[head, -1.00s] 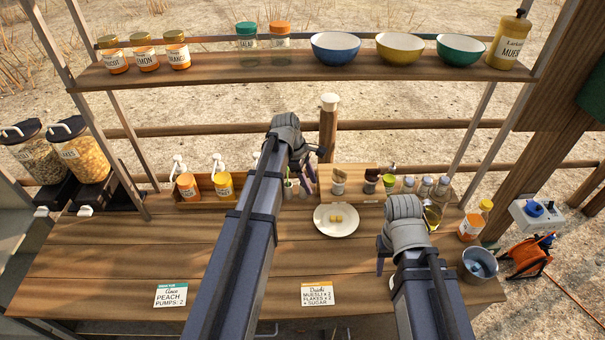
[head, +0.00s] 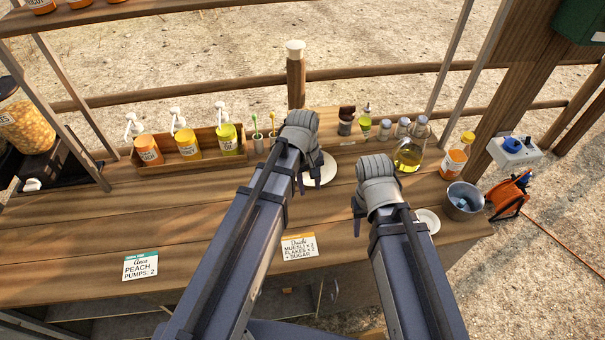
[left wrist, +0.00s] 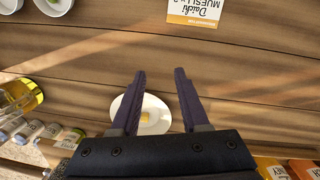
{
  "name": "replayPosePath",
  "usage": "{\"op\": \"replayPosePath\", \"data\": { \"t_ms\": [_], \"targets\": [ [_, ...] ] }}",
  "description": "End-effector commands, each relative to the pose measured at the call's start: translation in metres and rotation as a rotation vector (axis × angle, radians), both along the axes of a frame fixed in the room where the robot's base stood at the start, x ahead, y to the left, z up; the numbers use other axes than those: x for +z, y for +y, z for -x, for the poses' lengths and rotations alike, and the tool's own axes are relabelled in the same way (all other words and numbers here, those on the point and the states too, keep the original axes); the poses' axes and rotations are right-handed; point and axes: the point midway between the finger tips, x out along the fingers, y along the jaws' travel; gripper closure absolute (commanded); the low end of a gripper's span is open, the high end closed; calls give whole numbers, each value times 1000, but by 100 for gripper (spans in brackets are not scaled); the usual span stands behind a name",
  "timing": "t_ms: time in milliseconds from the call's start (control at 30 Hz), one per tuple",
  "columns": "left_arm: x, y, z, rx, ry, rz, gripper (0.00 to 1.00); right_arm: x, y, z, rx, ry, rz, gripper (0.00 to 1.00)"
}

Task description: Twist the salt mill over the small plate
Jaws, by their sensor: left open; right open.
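A white plate (head: 325,171) lies on the counter, partly hidden by my left gripper. In the left wrist view the plate (left wrist: 155,122) holds small yellow pieces. My left gripper (head: 301,184) is open and empty, above the plate's left edge; its spread fingers also show in the left wrist view (left wrist: 160,74). A dark-topped mill (head: 346,121) stands on the board at the back. The lighter mill beside it is hidden, apparently behind my left gripper, so I cannot pick out the salt mill. My right gripper (head: 357,208) is open and empty.
Several small shakers (head: 384,129) and an oil bottle (head: 408,156) stand at the back right. A wooden box (head: 205,150) of pump bottles is at the back left. A metal bucket (head: 463,203) stands at the right edge. The front left counter is mostly clear.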

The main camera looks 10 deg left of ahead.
Motion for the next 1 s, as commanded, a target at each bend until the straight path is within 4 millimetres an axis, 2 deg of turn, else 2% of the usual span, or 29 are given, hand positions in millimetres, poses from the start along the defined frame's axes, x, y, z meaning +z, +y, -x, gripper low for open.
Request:
{"op": "replayPosePath", "data": {
  "t_ms": [33, 400, 633, 1000],
  "targets": [
    [-13, -5, 9, -52, -2, -11, 55, -13, 0, 0, 0, 0, 0, 50],
    [-54, -30, 49, -423, -11, -79, 55, -53, 0, 0, 0, 0, 0, 50],
    [-65, -37, 62, -552, -11, -102, 55, -64, 0, 0, 0, 0, 0, 50],
    [-66, -38, 65, -583, -11, -108, 55, -65, 0, 0, 0, 0, 0, 50]
  ]
}}
